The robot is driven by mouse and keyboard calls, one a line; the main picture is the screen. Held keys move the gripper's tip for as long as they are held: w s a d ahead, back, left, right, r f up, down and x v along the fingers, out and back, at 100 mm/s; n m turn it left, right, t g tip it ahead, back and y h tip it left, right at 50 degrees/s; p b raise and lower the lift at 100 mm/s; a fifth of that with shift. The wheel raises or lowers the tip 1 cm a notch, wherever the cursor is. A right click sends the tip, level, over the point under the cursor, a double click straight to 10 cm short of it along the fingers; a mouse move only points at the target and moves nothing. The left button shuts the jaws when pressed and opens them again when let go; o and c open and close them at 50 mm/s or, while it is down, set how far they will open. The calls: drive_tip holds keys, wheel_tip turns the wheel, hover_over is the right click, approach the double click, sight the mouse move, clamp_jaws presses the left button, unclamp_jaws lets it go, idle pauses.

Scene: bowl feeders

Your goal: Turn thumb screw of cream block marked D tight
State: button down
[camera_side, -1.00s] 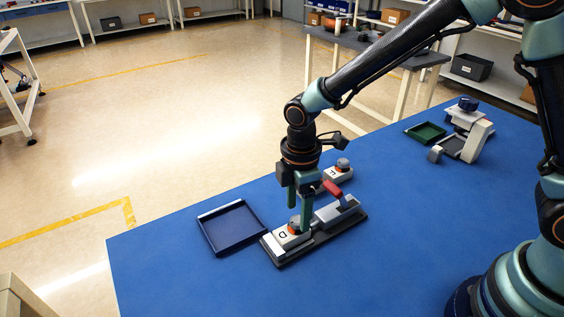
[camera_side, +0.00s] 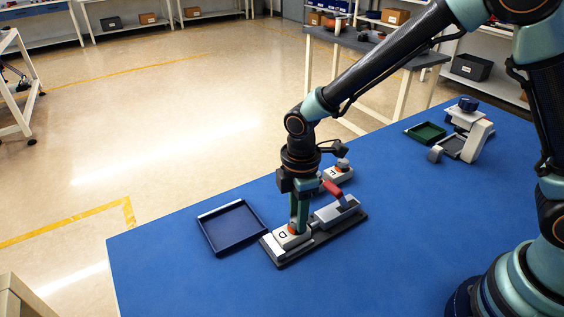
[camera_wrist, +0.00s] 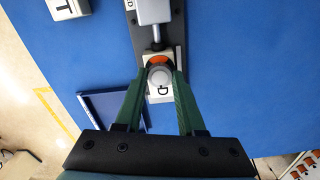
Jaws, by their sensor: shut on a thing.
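The cream block marked D (camera_side: 281,236) sits at the left end of a dark base plate (camera_side: 322,240). It also shows in the wrist view, with its letter D (camera_wrist: 163,91) below the screw. In the side view my gripper (camera_side: 299,226) stands over the block and the fingers hide most of the screw.
Another cream block (camera_side: 338,175) marked T stands behind. An empty blue tray (camera_side: 232,228) lies left. A green tray (camera_side: 427,132) and a grey-white fixture (camera_side: 478,138) stand far right.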

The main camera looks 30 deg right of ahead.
drive_tip(key=m, duration=0.8)
drive_tip(key=shift+m, duration=0.3)
drive_tip(key=m, duration=0.4)
drive_tip(key=shift+m, duration=2.2)
drive_tip(key=c, duration=0.5)
unclamp_jaws()
